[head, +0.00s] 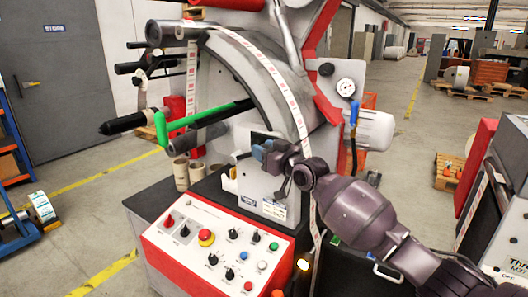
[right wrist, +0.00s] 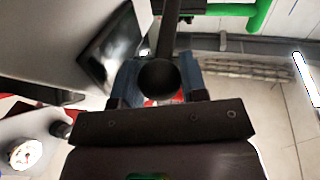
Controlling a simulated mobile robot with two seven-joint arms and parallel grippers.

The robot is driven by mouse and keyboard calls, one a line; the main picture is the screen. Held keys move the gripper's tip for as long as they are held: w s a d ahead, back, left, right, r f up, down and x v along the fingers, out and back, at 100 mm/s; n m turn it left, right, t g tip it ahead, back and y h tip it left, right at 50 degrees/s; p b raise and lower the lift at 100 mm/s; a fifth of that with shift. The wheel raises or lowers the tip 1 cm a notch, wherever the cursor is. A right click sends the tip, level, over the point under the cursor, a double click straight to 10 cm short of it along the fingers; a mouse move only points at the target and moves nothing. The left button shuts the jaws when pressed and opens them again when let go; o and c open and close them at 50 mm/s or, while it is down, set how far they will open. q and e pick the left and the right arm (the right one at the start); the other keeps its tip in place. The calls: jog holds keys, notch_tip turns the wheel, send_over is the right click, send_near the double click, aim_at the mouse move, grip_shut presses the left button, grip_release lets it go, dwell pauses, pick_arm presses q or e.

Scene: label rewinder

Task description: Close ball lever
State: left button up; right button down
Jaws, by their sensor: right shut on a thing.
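The ball lever (right wrist: 158,78) shows in the right wrist view as a black ball on a dark rod that runs up toward the top edge. My right gripper (right wrist: 158,82) has its blue fingers on both sides of the ball and is shut on it. In the head view my right gripper (head: 266,152) is at the grey plate of the label rewinder (head: 262,190), above the control box, with its arm coming in from the right. There the gripper hides most of the lever. My left gripper is not in view.
The red control box (head: 215,255) with knobs and buttons stands just below my right gripper. A green bar (head: 210,118) sticks out to the left. A pressure gauge (head: 345,87) and a blue-handled valve (head: 354,112) are behind the gripper. A paper web (head: 280,82) runs over the curved guide.

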jog(key=shift+f+b, duration=0.4)
jog(key=shift+f, duration=0.1)
pick_arm(q)
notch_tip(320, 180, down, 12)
jog(key=b, duration=1.1)
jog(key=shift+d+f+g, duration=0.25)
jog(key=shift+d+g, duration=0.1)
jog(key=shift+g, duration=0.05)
pick_arm(e)
notch_tip(320, 180, down, 6)
jog(key=d+m+t+y, duration=0.1)
jog(key=m+t+y, duration=0.1)
jog(key=t, duration=0.3)
jog(key=shift+s+f+m+t+y, duration=0.25)
jog(key=shift+s+m+t+y, duration=0.05)
jog(key=shift+s+t+y, duration=0.1)
pick_arm(q)
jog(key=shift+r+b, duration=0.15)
jog(key=shift+b, duration=0.15)
pick_arm(e)
jog(key=shift+r, duration=0.15)
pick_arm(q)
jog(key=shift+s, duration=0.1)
